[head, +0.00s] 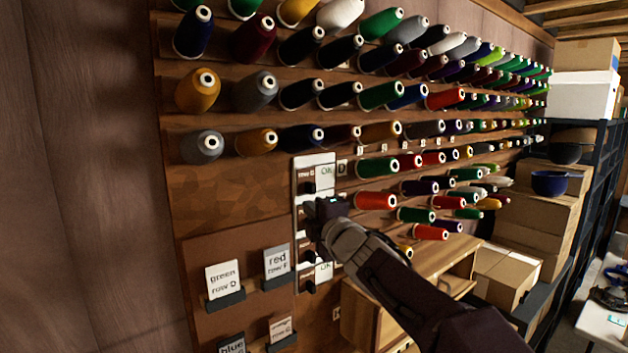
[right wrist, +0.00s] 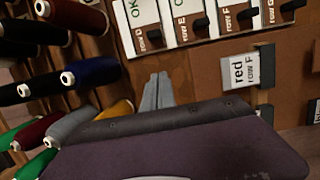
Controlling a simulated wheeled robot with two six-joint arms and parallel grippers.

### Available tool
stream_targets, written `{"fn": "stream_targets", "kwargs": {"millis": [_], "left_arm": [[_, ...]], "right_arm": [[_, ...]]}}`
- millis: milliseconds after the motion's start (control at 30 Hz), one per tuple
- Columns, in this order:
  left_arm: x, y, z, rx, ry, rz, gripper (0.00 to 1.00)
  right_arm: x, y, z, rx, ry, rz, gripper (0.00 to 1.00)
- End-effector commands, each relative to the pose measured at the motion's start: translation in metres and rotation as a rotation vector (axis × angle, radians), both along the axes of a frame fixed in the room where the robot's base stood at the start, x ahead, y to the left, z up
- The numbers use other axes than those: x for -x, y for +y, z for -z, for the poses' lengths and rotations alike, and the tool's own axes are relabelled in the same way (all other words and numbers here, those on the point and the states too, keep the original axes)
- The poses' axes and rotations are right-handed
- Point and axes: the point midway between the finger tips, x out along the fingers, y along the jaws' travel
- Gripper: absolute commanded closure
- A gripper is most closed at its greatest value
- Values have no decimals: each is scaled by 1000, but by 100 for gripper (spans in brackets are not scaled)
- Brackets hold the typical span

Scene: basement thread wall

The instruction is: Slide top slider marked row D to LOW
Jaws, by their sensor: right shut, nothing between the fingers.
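The white slider panel (head: 300,215) is mounted on the wooden wall board. Its top slider, labelled row D, has a dark knob (head: 308,187) near the top of the panel, with a green OK label beside it. In the right wrist view the row D knob (right wrist: 155,38) sits on its white plate, beside the row E and row F knobs. My right gripper (head: 322,212) is shut and empty, in front of the panel and covering part of its middle. Its fingertips (right wrist: 157,82) show a little apart from the row D knob. My left gripper is not in view.
Thread spools (head: 375,168) stick out on pegs above and right of the panel. Cards marked green row D (head: 223,277) and red row F (head: 277,261) stand in holders at lower left. A wooden cabinet (head: 366,312) and cardboard boxes (head: 535,220) stand right.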

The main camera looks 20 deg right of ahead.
Motion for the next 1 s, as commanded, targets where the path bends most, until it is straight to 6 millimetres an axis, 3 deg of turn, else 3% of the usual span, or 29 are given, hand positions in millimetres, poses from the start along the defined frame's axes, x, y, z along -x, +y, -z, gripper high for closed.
{"fn": "stream_targets", "kwargs": {"millis": [433,900,1000], "left_arm": [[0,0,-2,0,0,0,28],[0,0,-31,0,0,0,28],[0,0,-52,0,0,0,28]], "right_arm": [[-8,0,0,-4,4,1,100],[-104,10,-2,-3,5,1,100],[-107,-10,-7,-1,6,6,100]]}}
